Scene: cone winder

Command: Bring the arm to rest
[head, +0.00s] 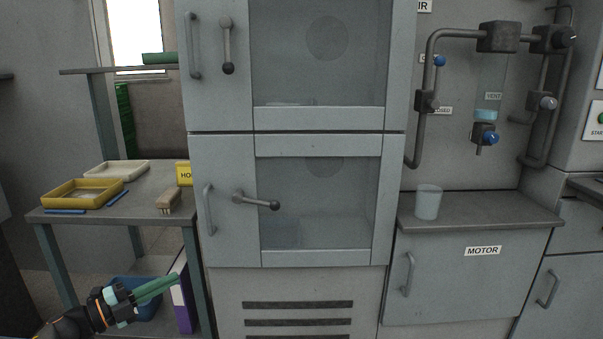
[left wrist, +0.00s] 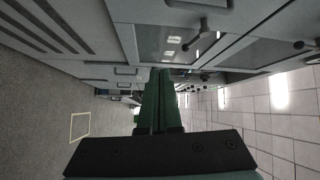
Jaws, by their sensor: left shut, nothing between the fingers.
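My left gripper (head: 157,288) shows at the lower left of the head view, with green fingers pointing right and slightly up. In the left wrist view the fingers (left wrist: 160,101) lie together, shut, with nothing between them. The gripper is in front of the small side table's lower part, left of the tall grey cabinet (head: 222,232). It partly hides what stands under that table. My right gripper is not in view.
The side table (head: 98,222) carries a yellow tray (head: 70,204), a pale tray (head: 122,180), and a brush (head: 169,203). A blue bin (head: 150,305) and a purple-and-white box (head: 184,312) stand below. A clear beaker (head: 428,203) stands on the right-hand counter (head: 481,222).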

